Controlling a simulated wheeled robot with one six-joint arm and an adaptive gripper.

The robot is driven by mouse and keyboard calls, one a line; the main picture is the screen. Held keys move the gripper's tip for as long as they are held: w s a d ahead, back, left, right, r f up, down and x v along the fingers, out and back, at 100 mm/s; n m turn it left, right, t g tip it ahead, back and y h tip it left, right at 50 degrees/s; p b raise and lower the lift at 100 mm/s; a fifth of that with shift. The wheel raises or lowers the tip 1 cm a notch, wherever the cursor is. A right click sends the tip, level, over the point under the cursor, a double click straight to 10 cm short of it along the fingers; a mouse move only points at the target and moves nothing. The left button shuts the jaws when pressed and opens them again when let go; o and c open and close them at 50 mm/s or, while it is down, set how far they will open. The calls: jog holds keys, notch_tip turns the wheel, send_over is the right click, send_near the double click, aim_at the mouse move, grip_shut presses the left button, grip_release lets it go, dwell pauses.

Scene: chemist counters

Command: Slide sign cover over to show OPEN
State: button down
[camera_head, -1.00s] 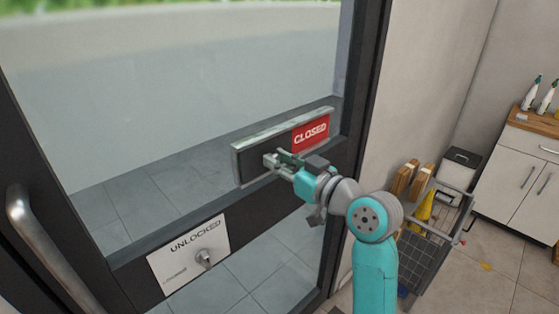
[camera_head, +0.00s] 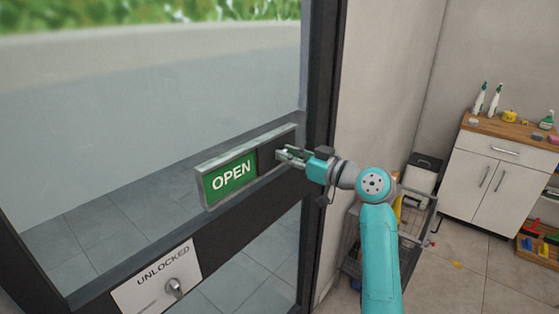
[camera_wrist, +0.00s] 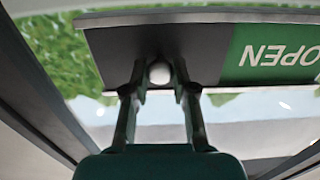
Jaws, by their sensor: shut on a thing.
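The sign (camera_head: 207,191) is a grey-framed panel on the glass door's dark crossbar. Its left half shows the green OPEN face (camera_head: 231,178); the dark sliding cover (camera_head: 268,163) is over the right half, and no CLOSED text shows. My gripper (camera_head: 284,155) is at the cover, on the right part of the sign. In the wrist view, my gripper (camera_wrist: 158,84) is shut on the cover's round pale knob (camera_wrist: 159,73), with the dark cover (camera_wrist: 205,50) behind it and the green OPEN face (camera_wrist: 272,55) beside it, upside down.
A white UNLOCKED plate (camera_head: 155,280) with a turn knob (camera_head: 174,288) is below the sign. The dark door frame (camera_head: 322,120) stands close to the right of my gripper. A cart (camera_head: 414,233) and a white cabinet (camera_head: 493,180) are farther right.

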jog(key=shift+w+d+r, duration=0.1)
jog(key=shift+w+d, duration=0.1)
jog(key=c, duration=0.9)
grip_release()
jog(key=shift+w, duration=0.1)
jog(key=shift+c, duration=0.2)
jog(key=v, duration=1.2)
